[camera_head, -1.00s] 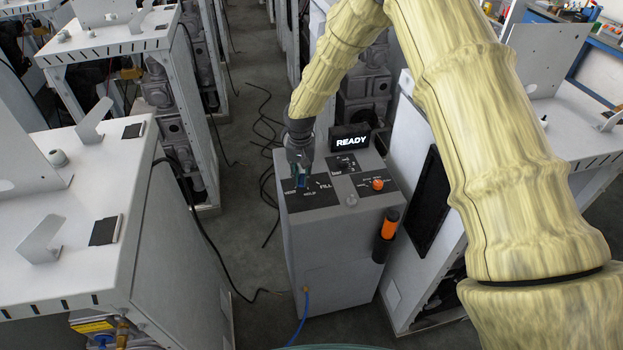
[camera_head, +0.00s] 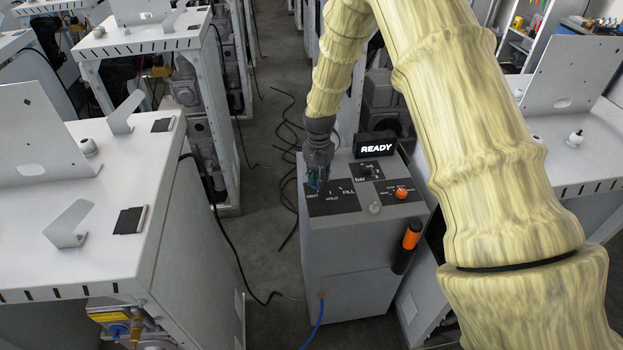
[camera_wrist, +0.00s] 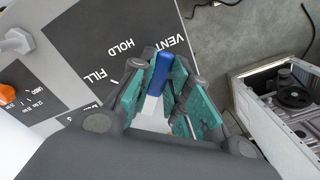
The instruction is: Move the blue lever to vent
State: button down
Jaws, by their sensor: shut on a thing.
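The blue lever (camera_wrist: 161,74) stands on the black label panel (camera_head: 338,206) on top of the grey dispenser cabinet. The panel reads VENT, HOLD and FILL, with VENT at the left in the head view. In the wrist view the lever's blue end lies close to the VENT word, past HOLD and FILL. My gripper (camera_head: 318,184) reaches down onto the left part of this panel. In the wrist view its green-padded fingers (camera_wrist: 158,95) are shut around the lever. The fingers hide much of the lever in the head view, and its base is partly hidden.
A READY display (camera_head: 376,149) stands at the cabinet's back. An orange knob (camera_head: 401,193) and a small grey knob (camera_head: 374,208) are on the top. A white bench (camera_head: 80,250) stands left across an aisle with loose cables.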

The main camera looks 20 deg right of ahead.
jog(key=c, duration=1.4)
grip_release()
jog(key=shift+o, duration=0.2)
notch_tip(320, 180, up, 12)
